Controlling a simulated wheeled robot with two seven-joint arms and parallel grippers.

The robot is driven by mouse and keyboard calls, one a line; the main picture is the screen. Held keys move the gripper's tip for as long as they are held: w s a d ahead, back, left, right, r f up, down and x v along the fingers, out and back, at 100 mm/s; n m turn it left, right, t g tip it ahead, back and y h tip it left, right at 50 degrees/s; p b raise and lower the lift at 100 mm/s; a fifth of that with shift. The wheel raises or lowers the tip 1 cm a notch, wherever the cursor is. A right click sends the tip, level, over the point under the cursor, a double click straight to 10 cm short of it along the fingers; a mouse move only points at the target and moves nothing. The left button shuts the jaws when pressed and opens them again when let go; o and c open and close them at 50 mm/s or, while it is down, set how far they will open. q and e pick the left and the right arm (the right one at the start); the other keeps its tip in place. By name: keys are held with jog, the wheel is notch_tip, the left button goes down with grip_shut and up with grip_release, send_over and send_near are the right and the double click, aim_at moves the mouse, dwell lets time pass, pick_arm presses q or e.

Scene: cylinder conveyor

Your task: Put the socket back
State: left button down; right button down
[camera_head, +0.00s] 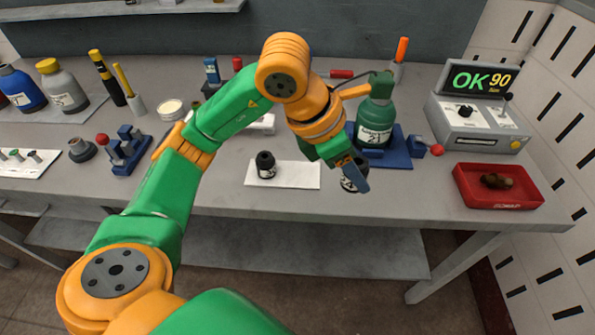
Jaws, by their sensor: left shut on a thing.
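My left gripper (357,172) is shut on a dark socket (350,185) with pale markings, near the front of the grey table. The jaws and wrist hide much of this socket, and I cannot tell whether it touches the table. A similar black socket (265,164) with a white label stands upright on a white mat (296,178), left of the gripper. The right part of the mat is bare. My right gripper is not in view.
A red tray (468,193) with brown items lies to the right, before a grey device (478,122) reading "OK 90".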

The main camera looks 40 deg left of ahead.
pick_arm(q)
jog(key=r+n, duration=0.1)
jog(key=w+r+n+t+y, duration=0.1)
jog(key=n, duration=0.1)
jog(key=shift+d+n+y, duration=0.2)
jog(key=shift+n+y, duration=0.1)
jog(key=n, duration=0.1)
send_over(307, 170)
jog(key=s, duration=0.2)
jog(key=f, duration=0.9)
jog(key=shift+a+f+p, duration=0.2)
jog(key=shift+f+p, duration=0.05)
jog(key=shift+p, duration=0.05)
notch_tip(307, 170, down, 3)
jog(key=shift+r+p, duration=0.15)
jog(key=shift+p, duration=0.4)
jog(key=shift+a+f, duration=0.1)
jog(key=shift+f, duration=0.4)
jog(key=shift+c, duration=2)
grip_release()
